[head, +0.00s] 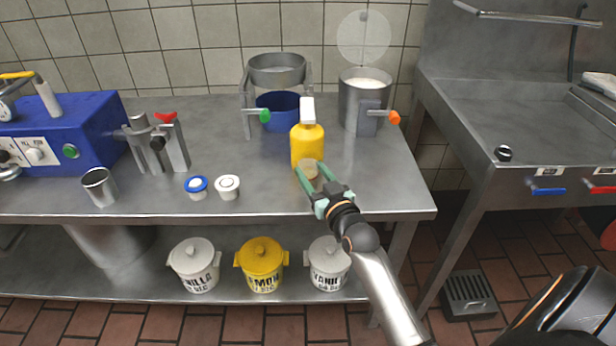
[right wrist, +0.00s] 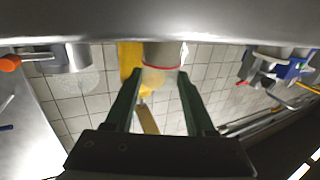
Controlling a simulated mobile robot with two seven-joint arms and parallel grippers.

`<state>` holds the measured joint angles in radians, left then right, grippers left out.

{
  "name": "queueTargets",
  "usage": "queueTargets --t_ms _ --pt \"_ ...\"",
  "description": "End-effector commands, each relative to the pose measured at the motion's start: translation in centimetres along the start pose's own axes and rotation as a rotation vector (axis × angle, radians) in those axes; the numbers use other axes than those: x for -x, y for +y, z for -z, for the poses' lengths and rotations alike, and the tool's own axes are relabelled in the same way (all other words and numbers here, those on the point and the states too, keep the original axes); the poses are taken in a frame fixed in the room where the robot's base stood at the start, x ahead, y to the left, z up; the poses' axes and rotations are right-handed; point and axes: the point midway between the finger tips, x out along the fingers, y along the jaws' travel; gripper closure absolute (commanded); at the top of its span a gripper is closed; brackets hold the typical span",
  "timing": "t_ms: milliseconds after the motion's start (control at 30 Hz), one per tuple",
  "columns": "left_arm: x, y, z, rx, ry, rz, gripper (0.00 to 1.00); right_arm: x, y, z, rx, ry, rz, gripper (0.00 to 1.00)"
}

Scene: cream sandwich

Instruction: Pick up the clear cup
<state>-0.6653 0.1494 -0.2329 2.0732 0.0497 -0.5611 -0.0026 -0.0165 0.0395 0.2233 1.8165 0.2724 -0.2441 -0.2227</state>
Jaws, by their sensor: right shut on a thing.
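The clear cup (head: 308,168) shows as a small pale see-through shape at the front of the steel table, just before the yellow bottle. My right gripper (head: 311,176), with green fingers, reaches in from the lower right and is shut on it. In the right wrist view the cup (right wrist: 162,55) has a thin red line and stands between the two fingertips (right wrist: 160,74). Whether its base touches the table I cannot tell. My left gripper is not in view.
The yellow bottle (head: 308,145) stands close behind the cup. A steel pot (head: 350,105) with an orange-tipped handle is behind right; a stand holds a blue bowl (head: 277,112). Two small lidded jars (head: 228,187) (head: 196,188) and a steel cup (head: 100,187) are left. The table's front right is bare.

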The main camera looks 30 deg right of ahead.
Motion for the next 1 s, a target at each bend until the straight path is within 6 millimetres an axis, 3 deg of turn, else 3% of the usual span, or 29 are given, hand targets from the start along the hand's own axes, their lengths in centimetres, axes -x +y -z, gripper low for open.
queueTargets --t_ms 33,400,767,1000 --pt "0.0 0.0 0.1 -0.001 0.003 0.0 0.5 0.0 0.0 0.0 0.0 0.0 0.0 0.6" --pt "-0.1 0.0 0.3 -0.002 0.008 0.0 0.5 0.0 0.0 0.0 0.0 0.0 0.0 1.0" --pt "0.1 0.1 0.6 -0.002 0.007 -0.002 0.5 0.0 0.0 0.8 -0.001 0.001 0.0 1.0" --pt "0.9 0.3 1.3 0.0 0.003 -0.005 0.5 0.5 0.1 4.2 0.001 0.002 0.0 1.0"
